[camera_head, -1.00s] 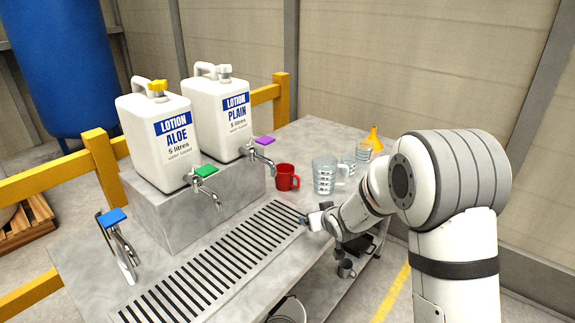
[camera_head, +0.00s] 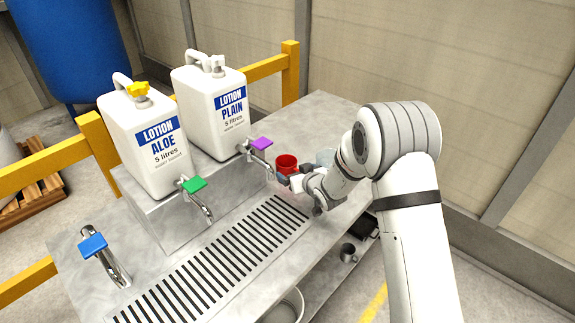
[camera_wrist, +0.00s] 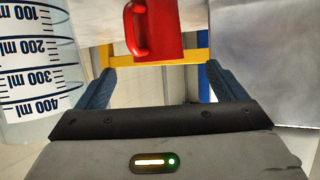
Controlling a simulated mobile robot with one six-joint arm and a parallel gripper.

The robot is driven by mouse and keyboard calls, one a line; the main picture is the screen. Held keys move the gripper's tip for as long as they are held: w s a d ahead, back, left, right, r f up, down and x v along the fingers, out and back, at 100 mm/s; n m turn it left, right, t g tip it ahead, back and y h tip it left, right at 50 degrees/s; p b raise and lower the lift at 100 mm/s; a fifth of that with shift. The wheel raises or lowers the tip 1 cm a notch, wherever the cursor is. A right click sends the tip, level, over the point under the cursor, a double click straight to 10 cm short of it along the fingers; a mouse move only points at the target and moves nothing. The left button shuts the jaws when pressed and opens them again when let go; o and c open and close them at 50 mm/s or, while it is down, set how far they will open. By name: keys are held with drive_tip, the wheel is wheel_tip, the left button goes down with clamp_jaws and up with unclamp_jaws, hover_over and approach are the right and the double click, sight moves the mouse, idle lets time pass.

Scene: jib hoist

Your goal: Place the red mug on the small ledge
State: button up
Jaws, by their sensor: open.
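The red mug (camera_head: 287,161) stands on the grey counter, just right of the purple-handled tap. My gripper (camera_head: 284,179) is at the mug's near side in the head view and hides its lower part. In the wrist view, which looks upside down, the red mug (camera_wrist: 160,30) is ahead of and between the two open fingers of my gripper (camera_wrist: 163,80). Its handle shows on the left side. The mug seems to lie beyond the fingertips; I cannot tell whether they touch it. I cannot pick out the small ledge with certainty.
A clear measuring beaker (camera_wrist: 35,60) stands close beside my gripper; in the head view the beaker (camera_head: 325,157) is partly hidden by my arm. Two lotion jugs stand on a grey block (camera_head: 170,222) with taps. A slotted drain (camera_head: 215,265) runs along the counter. A dark mug (camera_head: 347,252) stands below.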

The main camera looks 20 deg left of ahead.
sight(283, 160)
drive_tip(key=shift+w+a+f, duration=0.1)
drive_tip(key=shift+w+a, duration=0.05)
drive_tip(key=shift+w, duration=0.45)
drive_tip(key=shift+w+a+f, duration=0.2)
drive_tip(key=shift+w+a, duration=0.1)
drive_tip(key=shift+w, duration=0.1)
drive_tip(key=shift+r+p+x, duration=0.2)
drive_tip(key=shift+p+x, duration=1.05)
drive_tip(key=shift+x, duration=1.7)
drive_tip(key=shift+a, duration=0.2)
drive_tip(key=shift+s, duration=0.1)
drive_tip(key=shift+c, duration=0.3)
drive_tip(key=c, duration=1.1)
drive_tip(key=shift+r, duration=0.1)
